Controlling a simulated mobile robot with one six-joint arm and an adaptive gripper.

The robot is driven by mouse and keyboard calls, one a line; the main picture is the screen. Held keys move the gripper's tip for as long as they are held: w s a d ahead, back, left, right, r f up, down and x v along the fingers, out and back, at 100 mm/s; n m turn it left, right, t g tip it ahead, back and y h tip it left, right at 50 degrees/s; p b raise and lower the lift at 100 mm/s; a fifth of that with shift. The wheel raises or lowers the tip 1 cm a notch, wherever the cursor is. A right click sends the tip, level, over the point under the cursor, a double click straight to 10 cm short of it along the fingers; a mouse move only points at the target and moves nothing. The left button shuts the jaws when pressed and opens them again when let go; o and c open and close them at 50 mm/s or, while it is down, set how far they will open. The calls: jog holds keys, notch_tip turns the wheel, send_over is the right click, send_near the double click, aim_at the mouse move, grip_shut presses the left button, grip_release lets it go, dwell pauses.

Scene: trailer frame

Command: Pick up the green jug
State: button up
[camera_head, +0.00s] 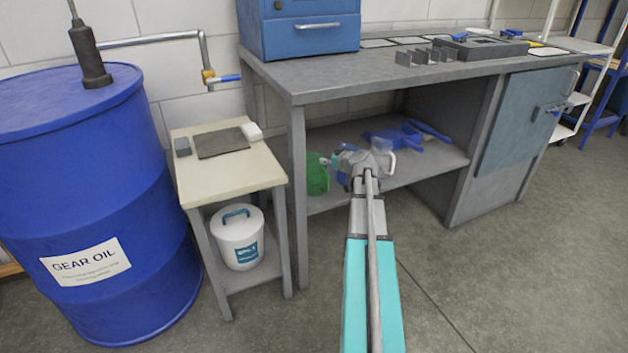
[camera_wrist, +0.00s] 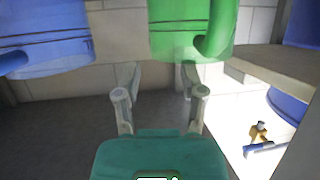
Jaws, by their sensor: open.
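The green jug (camera_head: 318,176) stands on the lower shelf of the grey workbench, beside the bench's left front leg. My gripper (camera_head: 340,164) is just right of it in the head view, and the arm hides part of that area. In the wrist view the green jug (camera_wrist: 178,32) is at the top middle, cut off by the frame edge, with its handle (camera_wrist: 217,28) on its right side. My gripper (camera_wrist: 160,85) has its two fingers spread, with nothing between them. The right fingertip appears close to the jug's edge; contact cannot be told.
Blue items (camera_head: 400,136) lie on the shelf (camera_head: 430,165) right of my gripper; a blue container (camera_wrist: 45,40) shows in the wrist view. A small table (camera_head: 215,185) with a white bucket (camera_head: 238,240) and a blue drum (camera_head: 95,200) stand left. The floor at right is clear.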

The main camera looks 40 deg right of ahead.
aim_at(323, 157)
jog(key=b+x, duration=0.1)
jog(key=x, duration=0.3)
jog(key=shift+w+d+f+b, duration=0.15)
jog(key=shift+w+d+b, duration=0.05)
jog(key=shift+w+b, duration=0.15)
grip_shut()
dwell(0.3)
